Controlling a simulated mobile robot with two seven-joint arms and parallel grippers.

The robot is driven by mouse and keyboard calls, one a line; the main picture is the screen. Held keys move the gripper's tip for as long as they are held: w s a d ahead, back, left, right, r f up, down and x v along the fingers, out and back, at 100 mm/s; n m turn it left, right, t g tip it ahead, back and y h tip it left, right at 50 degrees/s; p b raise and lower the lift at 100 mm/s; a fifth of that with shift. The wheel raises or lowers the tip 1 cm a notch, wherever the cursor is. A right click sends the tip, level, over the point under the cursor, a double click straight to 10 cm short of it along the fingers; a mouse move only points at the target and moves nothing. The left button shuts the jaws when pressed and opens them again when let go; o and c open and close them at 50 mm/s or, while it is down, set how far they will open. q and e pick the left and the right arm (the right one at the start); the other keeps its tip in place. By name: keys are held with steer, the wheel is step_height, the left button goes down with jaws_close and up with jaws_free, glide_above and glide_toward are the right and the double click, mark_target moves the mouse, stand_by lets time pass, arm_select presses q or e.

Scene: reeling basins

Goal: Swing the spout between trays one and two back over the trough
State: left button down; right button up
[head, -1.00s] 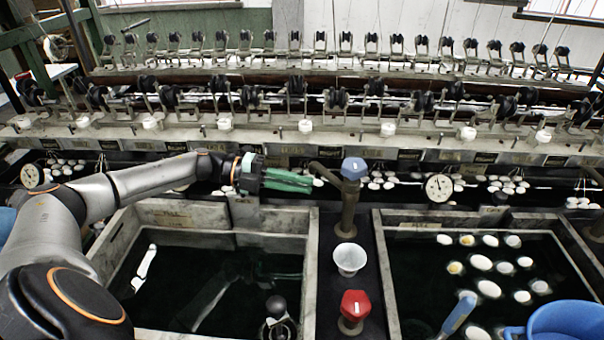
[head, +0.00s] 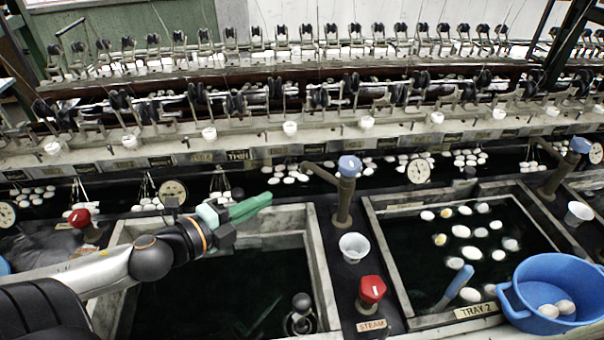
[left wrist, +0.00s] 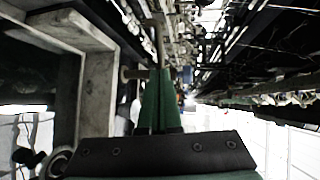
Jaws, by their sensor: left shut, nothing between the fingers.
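The spout (head: 320,173) is a brown pipe arm under a blue knob (head: 349,165), on an upright post between the two trays. Its free end points back and left, toward the dark trough (head: 400,178) with white cocoons; I cannot tell whether the tip is over the trough. My left gripper (head: 262,203), with green fingers, is shut and empty above the back right of the left tray (head: 318,265), left of the spout and apart from it. My right gripper is out of view.
A red steam knob (head: 371,290) and a white cup (head: 354,247) stand between the trays. The right tray, labelled Tray 2 (head: 475,311), holds floating cocoons. A blue basin (head: 560,278) sits at its front right. A dial gauge (head: 419,172) is behind.

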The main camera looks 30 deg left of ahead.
arm_select(q)
steer(key=shift+w, duration=1.05)
glide_toward(317, 173)
steer(key=shift+x, duration=2.8)
steer(key=shift+w+d+f, duration=0.15)
steer(key=shift+w+d, duration=0.1)
steer(key=shift+w, duration=0.35)
